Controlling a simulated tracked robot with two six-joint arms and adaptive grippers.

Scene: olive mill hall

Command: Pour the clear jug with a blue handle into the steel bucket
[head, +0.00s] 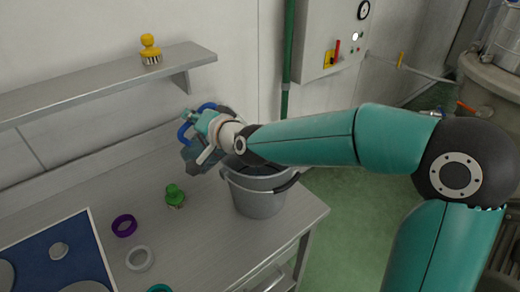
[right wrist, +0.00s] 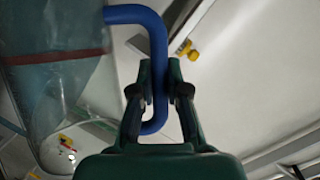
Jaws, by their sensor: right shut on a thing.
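The clear jug (head: 193,157) is held up in the air beside the bucket's left rim, largely hidden behind my right gripper (head: 203,124) in the head view. Its blue handle (right wrist: 156,40) shows in the right wrist view, with my right gripper (right wrist: 160,85) shut on it. The clear wall (right wrist: 55,85) with a red line fills the left of that view. I cannot tell the jug's exact tilt or see any stream. The steel bucket (head: 257,198) stands upright near the table's right end; my right forearm passes above it. My left gripper is not in view.
The metal table (head: 205,245) holds a green object (head: 175,195), a purple ring (head: 124,226), a white ring (head: 140,259) and a blue mat (head: 72,240). A wall shelf (head: 110,82) with a yellow brush (head: 150,48) is behind. The table's right edge is close to the bucket.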

